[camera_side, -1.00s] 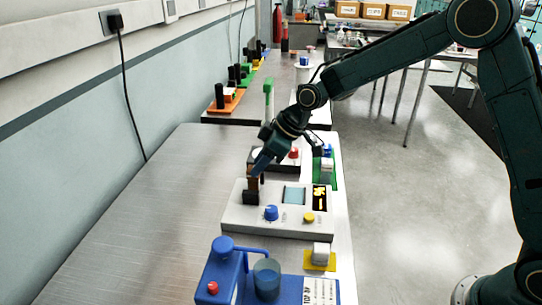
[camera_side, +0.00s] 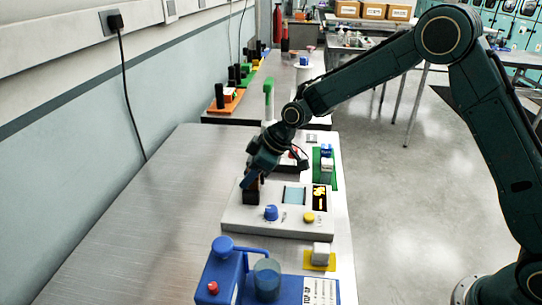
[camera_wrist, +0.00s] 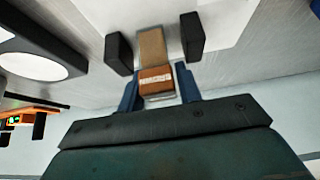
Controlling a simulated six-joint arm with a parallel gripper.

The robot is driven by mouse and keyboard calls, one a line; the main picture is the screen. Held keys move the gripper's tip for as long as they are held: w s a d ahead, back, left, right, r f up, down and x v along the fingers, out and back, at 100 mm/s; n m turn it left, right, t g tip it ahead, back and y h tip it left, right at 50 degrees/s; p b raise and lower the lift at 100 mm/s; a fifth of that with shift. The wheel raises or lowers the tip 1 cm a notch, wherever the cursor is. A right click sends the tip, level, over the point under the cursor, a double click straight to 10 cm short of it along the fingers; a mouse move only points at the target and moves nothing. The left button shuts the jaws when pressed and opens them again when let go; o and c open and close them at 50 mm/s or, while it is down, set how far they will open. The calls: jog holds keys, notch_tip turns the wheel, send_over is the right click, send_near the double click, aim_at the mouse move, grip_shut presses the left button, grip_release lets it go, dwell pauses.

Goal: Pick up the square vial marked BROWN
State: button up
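The square vial marked BROWN (camera_wrist: 155,78) has a brown body and an orange-brown label with white lettering. In the wrist view it lies between the two blue fingers of my gripper (camera_wrist: 158,88). I cannot tell whether both fingers press on it. Two black blocks stand apart on either side of its far part. In the side view my gripper (camera_side: 253,176) points down at the black holder (camera_side: 250,196) on the left of the grey-white device (camera_side: 237,218). My gripper hides most of the vial there.
The device has a blue knob (camera_side: 271,213), a yellow button (camera_side: 309,217) and a light-blue screen (camera_side: 293,195). A blue dispenser (camera_side: 226,271) with a beaker (camera_side: 267,280) stands in front. A green stand (camera_side: 327,174) is behind right. The bench's left half (camera_side: 150,215) is clear.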

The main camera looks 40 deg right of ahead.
jog(key=c, duration=0.7)
jog(key=shift+r, duration=0.1)
notch_tip(320, 180, up, 20)
dwell(0.5)
dwell(0.4)
